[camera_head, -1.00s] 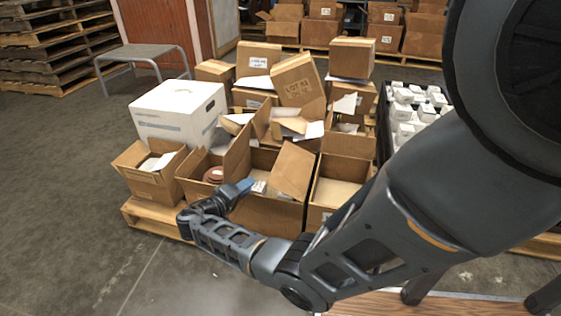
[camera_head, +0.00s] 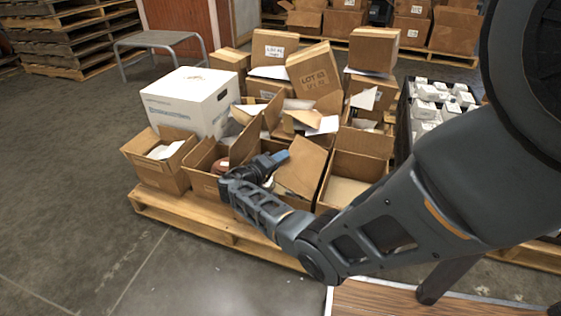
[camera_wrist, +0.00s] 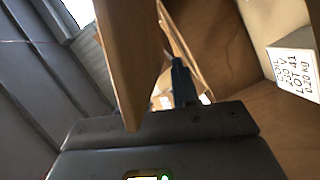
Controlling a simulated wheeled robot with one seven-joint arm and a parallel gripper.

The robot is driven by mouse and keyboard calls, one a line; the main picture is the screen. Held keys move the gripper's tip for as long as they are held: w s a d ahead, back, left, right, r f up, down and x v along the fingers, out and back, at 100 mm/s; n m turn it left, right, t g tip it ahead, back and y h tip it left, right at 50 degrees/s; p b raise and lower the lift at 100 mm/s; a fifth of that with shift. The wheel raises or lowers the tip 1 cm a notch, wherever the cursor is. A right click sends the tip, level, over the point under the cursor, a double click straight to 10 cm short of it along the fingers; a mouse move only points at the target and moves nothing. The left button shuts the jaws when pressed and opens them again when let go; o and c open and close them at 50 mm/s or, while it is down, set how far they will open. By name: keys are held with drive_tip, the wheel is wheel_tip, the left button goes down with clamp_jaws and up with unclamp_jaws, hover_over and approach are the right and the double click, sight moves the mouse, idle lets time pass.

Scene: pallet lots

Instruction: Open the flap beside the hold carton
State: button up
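My gripper (camera_head: 272,160) reaches over the open front middle carton (camera_head: 262,190). One blue finger shows in the wrist view (camera_wrist: 183,82); the other is hidden, so its opening is unclear. A tilted cardboard flap (camera_head: 302,168) stands just right of the fingertips; whether they touch is unclear. An upright flap (camera_head: 244,142) rises on the left. In the wrist view a cardboard panel (camera_wrist: 122,60) crosses close before the gripper. I cannot tell which carton is the hold carton.
The cartons crowd a wooden pallet (camera_head: 215,230). A white box (camera_head: 188,102) stands at left, and a LOT 43 carton (camera_head: 314,70) leans behind. A dark crate of white packages (camera_head: 432,105) is at right. The floor at left is clear.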

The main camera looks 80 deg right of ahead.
drive_tip(key=shift+d, duration=0.1)
drive_tip(key=shift+c, duration=0.4)
clamp_jaws()
idle(1.0)
